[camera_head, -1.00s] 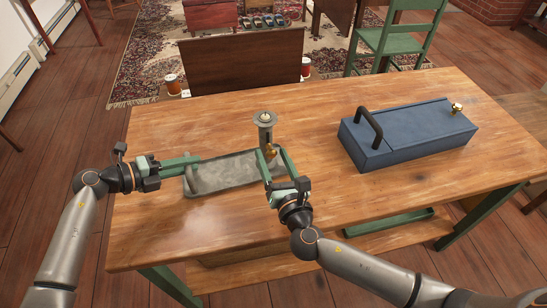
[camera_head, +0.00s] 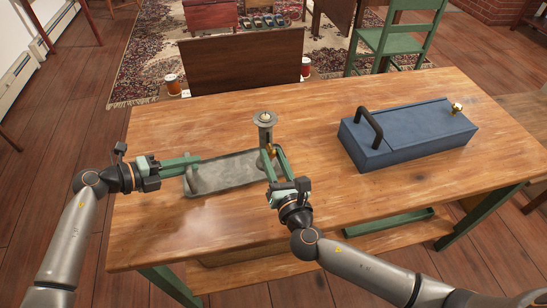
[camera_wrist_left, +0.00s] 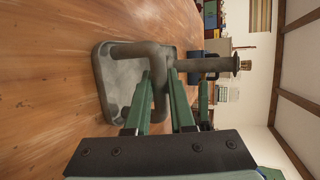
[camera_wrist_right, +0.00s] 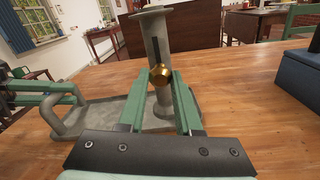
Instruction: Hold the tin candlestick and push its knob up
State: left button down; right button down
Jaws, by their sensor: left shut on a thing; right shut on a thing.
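The tin candlestick (camera_head: 237,174) stands upright on the wooden table. It has a grey oblong tray base, a loop handle (camera_wrist_left: 163,92) at its left end and a slotted column (camera_head: 265,127) with a wide flat rim at its right end. A small brass knob (camera_wrist_right: 161,74) sticks out of the column, with dark slot visible above it. My left gripper (camera_head: 192,168) is shut on the loop handle. My right gripper (camera_head: 272,151) is shut on the knob, and its fingers hide part of the lower column.
A blue box (camera_head: 408,134) with a dark handle and a brass knob stands on the right of the table. The front of the tabletop (camera_head: 215,225) is clear. A dark wooden panel (camera_head: 243,64) and a green chair (camera_head: 392,38) stand beyond the table.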

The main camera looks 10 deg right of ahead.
dwell(0.8)
jog(key=shift+r, duration=1.75)
jog(key=c, duration=0.6)
grip_release()
jog(key=s, duration=0.7)
jog(key=shift+s+d, duration=0.25)
jog(key=shift+d, duration=0.1)
